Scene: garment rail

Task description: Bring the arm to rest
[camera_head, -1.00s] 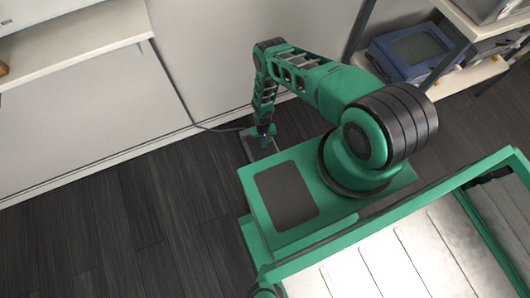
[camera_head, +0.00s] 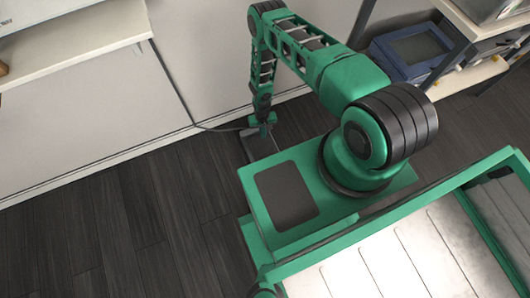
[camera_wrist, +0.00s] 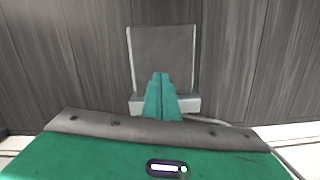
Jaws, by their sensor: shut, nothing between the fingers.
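My arm is green and black and hangs bent, with its lower part pointing down to the floor beside my base in the head view. My gripper (camera_head: 268,131) is at its end, close to the base edge and small in that view. In the wrist view its two green fingers (camera_wrist: 160,78) lie together with nothing between them. A flat grey plate with pale edges (camera_wrist: 162,45) shows beyond the fingertips. I cannot tell whether the fingers touch it. No garment or rail shows.
A white cabinet (camera_head: 90,110) runs along the left, in front of a pale wall. A dark cable (camera_head: 215,129) lies near the arm. A shelf at the upper right holds a blue bin (camera_head: 412,50). The dark wood floor (camera_head: 110,230) at lower left is clear.

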